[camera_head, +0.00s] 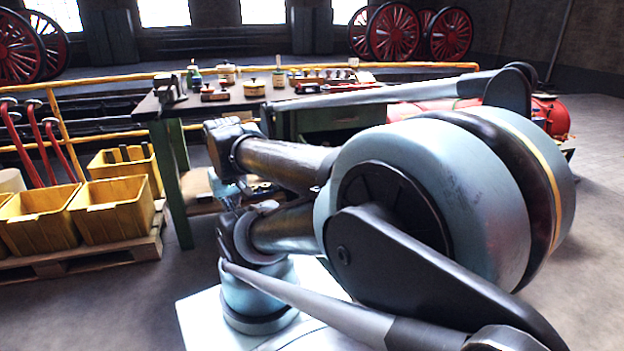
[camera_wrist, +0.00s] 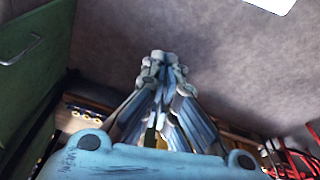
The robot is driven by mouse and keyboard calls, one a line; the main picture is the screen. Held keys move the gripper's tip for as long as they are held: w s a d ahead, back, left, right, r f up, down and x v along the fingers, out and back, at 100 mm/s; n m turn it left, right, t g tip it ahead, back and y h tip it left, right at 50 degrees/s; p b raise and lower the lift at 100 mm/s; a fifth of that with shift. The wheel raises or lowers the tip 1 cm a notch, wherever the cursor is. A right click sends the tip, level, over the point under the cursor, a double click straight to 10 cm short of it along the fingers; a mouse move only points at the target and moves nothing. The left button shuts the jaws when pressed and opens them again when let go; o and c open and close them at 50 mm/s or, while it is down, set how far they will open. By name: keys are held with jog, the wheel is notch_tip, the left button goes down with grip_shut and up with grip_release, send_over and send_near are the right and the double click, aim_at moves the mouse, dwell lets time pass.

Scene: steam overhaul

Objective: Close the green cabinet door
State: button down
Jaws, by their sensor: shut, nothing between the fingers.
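A green panel (camera_wrist: 38,60), which looks like the cabinet door, fills the left of the wrist view. It has a pale metal bar handle (camera_wrist: 20,49). My gripper (camera_wrist: 163,62) is shut and empty, with its fingertips together over grey floor to the right of the panel and apart from it in the picture. How far the door stands open cannot be told. In the head view, green cabinet bodywork (camera_head: 342,119) shows under the workbench top. My arm hides much of the cabinet there, and the door cannot be made out.
The workbench (camera_head: 226,106) carries tins, bottles and tools. Yellow bins (camera_head: 113,211) stand on a wooden pallet (camera_head: 95,258) at the left. A yellow rail (camera_head: 100,78) runs behind. A red cylinder (camera_head: 550,115) lies at the right. Floor at the far right is clear.

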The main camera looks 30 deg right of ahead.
jog(key=w+d+r+m+g+h, duration=0.1)
jog(key=w+d+r+m+h, duration=0.1)
jog(key=w+d+m, duration=0.75)
jog(key=w+d+r+m+g+h, duration=0.15)
jog(key=w+d+m, duration=0.45)
jog(key=w+d, duration=0.65)
jog(key=w+d+f+m, duration=0.2)
jog(key=d+f+m, duration=0.1)
jog(key=d, duration=0.3)
jog(key=w+d+f+m, duration=0.2)
jog(key=d+f+m, duration=0.1)
jog(key=d, duration=0.2)
jog(key=s+d+f, duration=0.2)
jog(key=d+f, duration=0.5)
jog(key=f, duration=0.1)
jog(key=shift+d+f+g+h, duration=0.3)
jog(key=shift+d+g+h, duration=0.05)
jog(key=shift+g, duration=0.1)
